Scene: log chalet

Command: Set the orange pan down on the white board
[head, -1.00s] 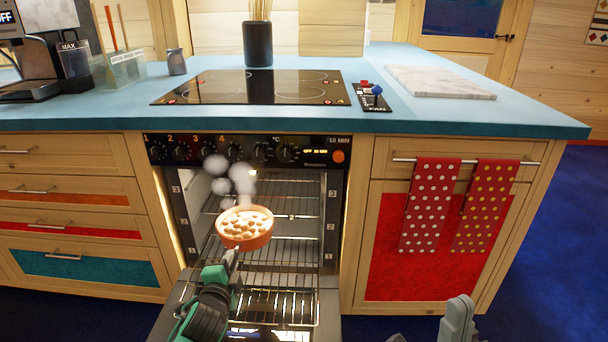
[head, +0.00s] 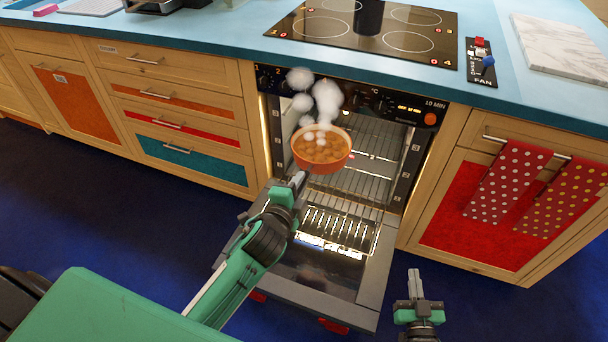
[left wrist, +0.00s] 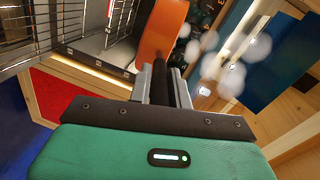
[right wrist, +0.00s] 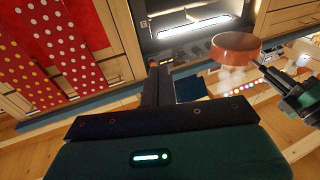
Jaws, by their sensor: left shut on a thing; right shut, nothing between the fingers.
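The orange pan (head: 320,155) is round, holds brown lumps and steams in front of the open oven. My left gripper (head: 300,182) is shut on its dark handle, which shows between the fingers in the left wrist view (left wrist: 175,75). The pan is roughly level and held in the air; it also shows in the right wrist view (right wrist: 236,48). A white marbled board (head: 565,55) lies on the blue counter at the far right, bare. My right gripper (head: 415,283) is shut and empty, low, right of the oven door.
The oven door (head: 310,290) hangs open below the pan, with wire racks (head: 365,165) inside. A black hob (head: 360,32) and fan switch panel (head: 482,62) sit on the counter (head: 230,40). Red dotted towels (head: 508,180) hang at right. Another pale flat item (head: 92,7) lies at upper left.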

